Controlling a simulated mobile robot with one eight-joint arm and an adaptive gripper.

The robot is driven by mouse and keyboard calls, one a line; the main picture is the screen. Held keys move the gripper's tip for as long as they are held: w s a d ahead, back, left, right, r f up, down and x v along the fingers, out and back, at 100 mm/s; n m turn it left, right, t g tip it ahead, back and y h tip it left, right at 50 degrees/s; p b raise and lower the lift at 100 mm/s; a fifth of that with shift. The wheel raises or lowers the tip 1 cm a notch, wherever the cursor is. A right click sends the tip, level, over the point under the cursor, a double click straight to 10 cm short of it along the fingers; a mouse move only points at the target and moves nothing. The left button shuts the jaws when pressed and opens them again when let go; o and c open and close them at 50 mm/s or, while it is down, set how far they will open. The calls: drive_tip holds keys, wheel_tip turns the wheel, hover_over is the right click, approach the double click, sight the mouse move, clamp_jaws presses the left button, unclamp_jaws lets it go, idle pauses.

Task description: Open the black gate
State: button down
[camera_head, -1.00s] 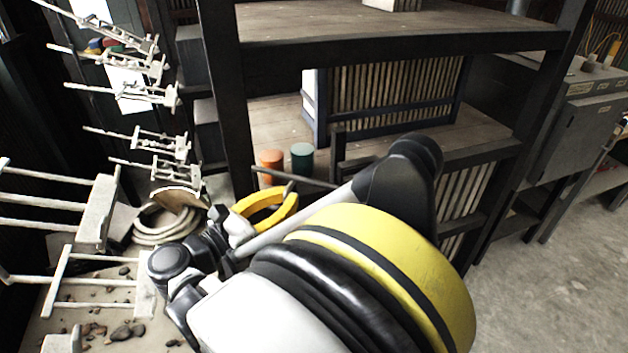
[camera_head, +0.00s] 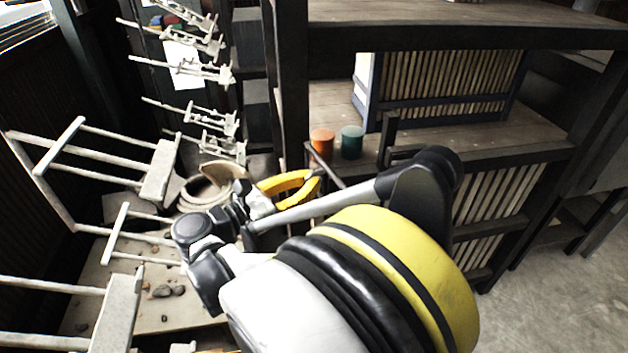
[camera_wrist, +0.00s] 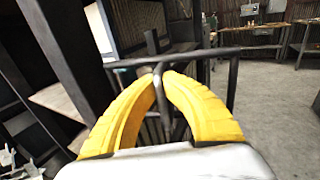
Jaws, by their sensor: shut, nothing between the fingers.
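The black gate shows in the wrist view as a dark frame with a top rail (camera_wrist: 205,53) and thin upright bars. In the head view I see what looks like its top bar (camera_head: 325,165), slanting beside the shelf post; the rest is hidden behind my arm and gripper. My gripper (camera_wrist: 160,74) has two curved yellow fingers with their tips together and nothing between them. The tips overlap the gate's bars in the wrist view; I cannot tell whether they touch. My gripper (camera_head: 317,178) also shows in the head view, close to the bar.
A dark shelf unit (camera_head: 290,90) stands behind the gripper, with an orange canister (camera_head: 322,143) and a green canister (camera_head: 352,141) on it. Open concrete floor (camera_wrist: 268,105) lies beyond the gate.

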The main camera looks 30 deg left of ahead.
drive_tip(key=shift+r, duration=0.2)
drive_tip(key=c, duration=1.5)
unclamp_jaws()
drive_tip(key=shift+s+d+r, duration=0.1)
drive_tip(key=shift+s+r, duration=0.05)
drive_tip(key=shift+s, duration=0.15)
drive_tip(key=shift+w, duration=0.1)
drive_tip(key=v, duration=1.2)
